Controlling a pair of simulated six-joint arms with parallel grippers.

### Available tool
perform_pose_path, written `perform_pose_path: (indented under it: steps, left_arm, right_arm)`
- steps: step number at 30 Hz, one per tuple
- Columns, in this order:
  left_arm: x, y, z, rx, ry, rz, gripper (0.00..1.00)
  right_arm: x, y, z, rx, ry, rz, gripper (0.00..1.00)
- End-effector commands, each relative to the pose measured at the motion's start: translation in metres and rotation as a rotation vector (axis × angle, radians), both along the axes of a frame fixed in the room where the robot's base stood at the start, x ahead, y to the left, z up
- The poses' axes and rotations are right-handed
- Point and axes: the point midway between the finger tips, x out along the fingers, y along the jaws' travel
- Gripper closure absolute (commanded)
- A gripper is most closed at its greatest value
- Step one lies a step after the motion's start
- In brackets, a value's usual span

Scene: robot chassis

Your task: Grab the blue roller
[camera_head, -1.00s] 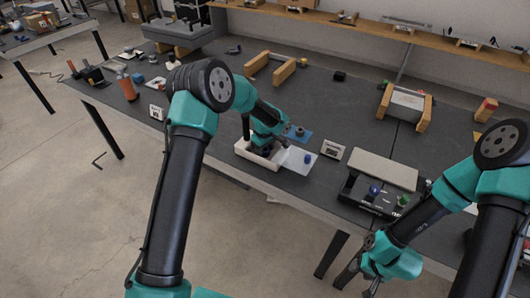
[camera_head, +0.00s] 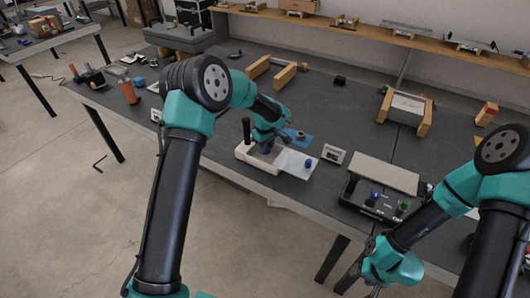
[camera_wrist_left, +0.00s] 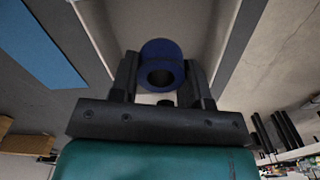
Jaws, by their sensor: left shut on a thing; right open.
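The blue roller (camera_wrist_left: 160,50) is a short hollow cylinder, held between the two fingers of my left gripper (camera_wrist_left: 160,90) in the left wrist view. In the head view my left gripper (camera_head: 266,146) is over the white tray (camera_head: 250,158), and a bit of dark blue shows at its fingers. Whether the roller touches the tray cannot be told. Another small blue piece (camera_head: 307,164) stands on the flat white plate beside the tray. My right gripper (camera_head: 358,282) is open and empty, low in front of the table edge.
A blue square (camera_head: 297,139) with a small round part lies behind the tray. A small white-framed device (camera_head: 333,154) and a black button box (camera_head: 372,200) stand to the right. Wooden-sided stands (camera_head: 403,106) are farther back.

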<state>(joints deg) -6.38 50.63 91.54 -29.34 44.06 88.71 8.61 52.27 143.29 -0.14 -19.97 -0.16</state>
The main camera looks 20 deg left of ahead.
Motion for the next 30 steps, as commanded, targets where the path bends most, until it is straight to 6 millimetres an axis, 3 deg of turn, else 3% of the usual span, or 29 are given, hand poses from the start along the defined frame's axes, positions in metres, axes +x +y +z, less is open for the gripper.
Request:
perform_pose_path:
  steps: [6,10,30]
  left_arm:
    - [0.001,0.000,0.041,-0.001,-0.003,0.000,0.82]
    - [0.000,0.000,0.054,0.000,-0.001,-0.001,0.82]
    - [0.000,0.003,0.059,0.000,0.000,0.004,0.82]
  right_arm:
    - [0.000,0.000,0.000,0.000,0.000,0.000,0.48]
    - [0.000,0.000,0.000,0.000,0.000,0.000,0.48]
    - [0.000,0.000,0.000,0.000,0.000,0.000,0.48]
